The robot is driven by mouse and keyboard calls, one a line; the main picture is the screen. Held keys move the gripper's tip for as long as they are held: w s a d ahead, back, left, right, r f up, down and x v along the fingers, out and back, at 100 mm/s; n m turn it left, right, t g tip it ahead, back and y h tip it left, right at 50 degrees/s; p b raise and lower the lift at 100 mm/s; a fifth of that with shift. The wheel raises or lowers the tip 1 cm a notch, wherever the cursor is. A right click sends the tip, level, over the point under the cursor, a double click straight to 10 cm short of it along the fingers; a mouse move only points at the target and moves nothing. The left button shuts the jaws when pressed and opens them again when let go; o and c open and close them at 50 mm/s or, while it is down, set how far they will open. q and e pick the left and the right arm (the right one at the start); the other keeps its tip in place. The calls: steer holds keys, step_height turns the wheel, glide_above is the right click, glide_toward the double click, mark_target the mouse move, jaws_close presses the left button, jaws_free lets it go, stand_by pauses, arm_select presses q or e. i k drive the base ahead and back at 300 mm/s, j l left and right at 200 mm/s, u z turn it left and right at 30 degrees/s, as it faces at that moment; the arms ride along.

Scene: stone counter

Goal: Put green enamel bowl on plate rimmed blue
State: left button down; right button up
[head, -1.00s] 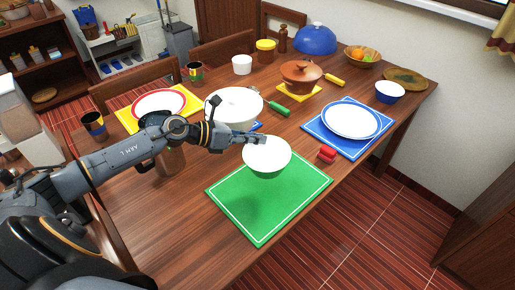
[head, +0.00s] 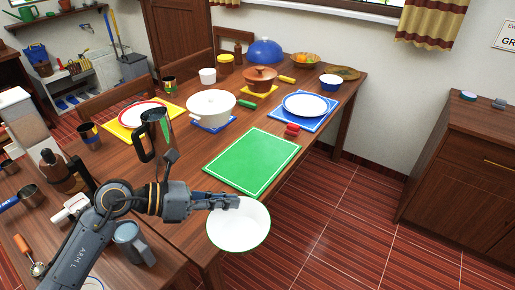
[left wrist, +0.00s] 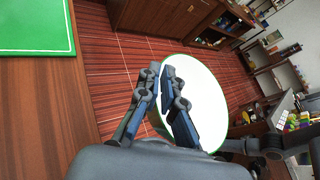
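The green enamel bowl (head: 242,232), white inside with a thin green rim, is held at its rim by my left gripper (head: 232,202). It hangs in the air past the table's front edge, over the floor. In the left wrist view the fingers (left wrist: 162,82) close on the near rim of the bowl (left wrist: 205,88). The plate rimmed blue (head: 305,105) lies on a blue mat (head: 324,118) at the table's right, farther back than the bowl, with nothing on it. My right gripper is not in view.
A bare green mat (head: 250,160) lies between bowl and plate. Red clamp-like handles (head: 292,130) sit beside the blue mat. A white pot (head: 211,106) and a brown lidded pot (head: 260,78) stand left of the plate. Mugs stand at left. A cabinet (head: 465,150) stands right.

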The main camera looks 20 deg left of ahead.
mark_target(304, 108)
steer(key=i+l, duration=0.3)
steer(key=l, duration=0.15)
steer(key=i+l+u, duration=0.1)
steer(key=i+l, duration=0.2)
steer(key=i+l+u, duration=0.15)
steer(key=i+l, duration=0.2)
steer(key=i, duration=0.25)
steer(key=i+l+u, duration=0.15)
steer(key=i+l, duration=0.25)
steer(key=i, duration=0.2)
steer(key=i+j+u, duration=0.1)
steer(key=i+j, duration=0.35)
steer(key=i, duration=0.15)
